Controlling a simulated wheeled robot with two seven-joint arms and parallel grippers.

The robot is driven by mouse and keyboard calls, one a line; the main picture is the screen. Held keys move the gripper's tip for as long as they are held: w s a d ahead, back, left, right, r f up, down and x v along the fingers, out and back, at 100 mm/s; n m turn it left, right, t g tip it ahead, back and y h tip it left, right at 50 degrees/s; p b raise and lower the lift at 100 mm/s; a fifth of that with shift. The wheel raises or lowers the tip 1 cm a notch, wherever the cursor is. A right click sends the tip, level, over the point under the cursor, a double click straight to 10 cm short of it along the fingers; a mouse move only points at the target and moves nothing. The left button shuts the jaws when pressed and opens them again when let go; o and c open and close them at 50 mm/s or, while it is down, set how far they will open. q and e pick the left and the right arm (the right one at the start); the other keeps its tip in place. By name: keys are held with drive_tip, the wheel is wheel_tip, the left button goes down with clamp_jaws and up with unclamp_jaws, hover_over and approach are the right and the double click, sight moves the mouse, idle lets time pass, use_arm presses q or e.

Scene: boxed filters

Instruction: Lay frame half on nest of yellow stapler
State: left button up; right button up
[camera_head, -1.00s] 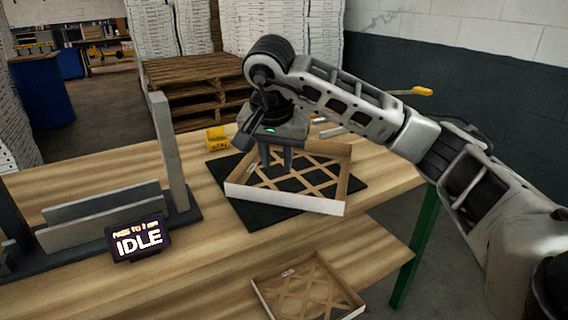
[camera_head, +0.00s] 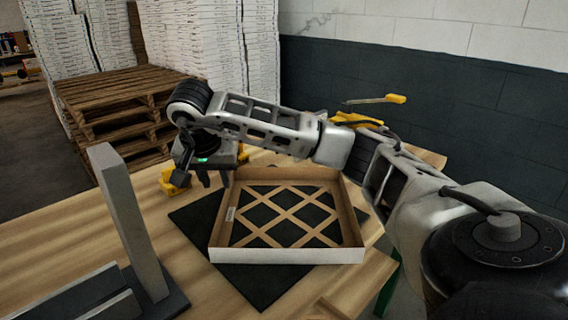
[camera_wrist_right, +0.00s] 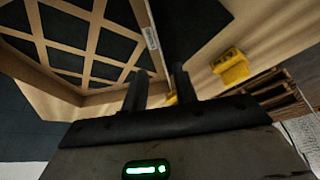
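The frame half (camera_head: 300,254), a shallow tray with white outer edges and a tan lattice, lies on a black mat (camera_head: 262,290) on the bench. My right gripper (camera_head: 214,180) points down at its back left corner. In the right wrist view the fingers (camera_wrist_right: 160,92) stand apart, close to the labelled wall of the frame half (camera_wrist_right: 152,38); no firm hold on it shows. Another yellow tool (camera_head: 352,118) is partly behind my right arm. I cannot tell which is the stapler. My left gripper is out of view.
A grey upright plate (camera_head: 126,220) on a dark base stands on the bench at left. Wooden pallets (camera_head: 125,110) and white stacks (camera_head: 200,40) stand behind the bench. An orange-handled tool (camera_head: 390,99) is at the back right. Bare wood lies left of the mat.

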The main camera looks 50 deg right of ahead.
sight(223, 201)
drive_tip(key=p+x, duration=0.1)
drive_tip(key=x, duration=0.8)
drive_tip(key=shift+f, duration=0.15)
drive_tip(key=shift+s, duration=0.1)
drive_tip(key=shift+c, duration=0.3)
clamp_jaws()
